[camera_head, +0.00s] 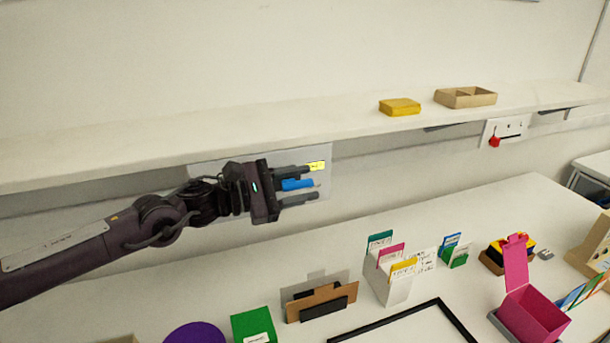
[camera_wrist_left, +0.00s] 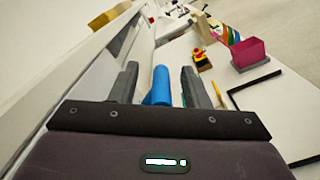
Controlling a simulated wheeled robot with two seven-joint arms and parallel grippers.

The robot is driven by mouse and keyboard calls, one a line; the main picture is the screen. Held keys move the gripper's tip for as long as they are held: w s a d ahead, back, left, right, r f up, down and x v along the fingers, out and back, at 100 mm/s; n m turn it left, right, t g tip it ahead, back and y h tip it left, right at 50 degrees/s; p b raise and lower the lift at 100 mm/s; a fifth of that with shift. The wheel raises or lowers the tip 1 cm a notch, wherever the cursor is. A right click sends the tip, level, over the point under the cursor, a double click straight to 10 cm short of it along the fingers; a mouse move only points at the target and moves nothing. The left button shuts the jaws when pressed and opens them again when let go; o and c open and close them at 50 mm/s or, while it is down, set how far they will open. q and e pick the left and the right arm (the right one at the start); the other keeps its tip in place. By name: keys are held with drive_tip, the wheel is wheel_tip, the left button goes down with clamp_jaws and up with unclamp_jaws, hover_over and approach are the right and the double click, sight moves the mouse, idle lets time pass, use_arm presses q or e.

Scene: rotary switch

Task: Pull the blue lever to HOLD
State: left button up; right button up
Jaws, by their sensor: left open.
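The blue lever (camera_head: 297,184) sticks out in front of a pale panel (camera_head: 322,208) on the wall, under the shelf. A yellow label (camera_head: 317,166) shows on the panel just above it; its text is too small to read. My left gripper (camera_head: 302,184) is open, with one finger above the lever and one below. In the left wrist view the blue lever (camera_wrist_left: 160,86) stands between the two grey fingers of my left gripper (camera_wrist_left: 160,84), with a gap seen on each side. The lever's base is hidden. My right gripper is not in view.
The white shelf (camera_head: 240,143) runs close above my left gripper, holding a yellow block (camera_head: 400,107) and a wooden tray (camera_head: 466,97). A small panel with a red lever (camera_head: 495,141) hangs farther right. The desk below holds card files (camera_head: 392,285) and a pink box (camera_head: 533,312).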

use_arm(q)
drive_tip(key=shift+w+d, duration=0.15)
drive_tip(key=shift+d, duration=0.4)
drive_tip(key=shift+c, duration=0.2)
clamp_jaws()
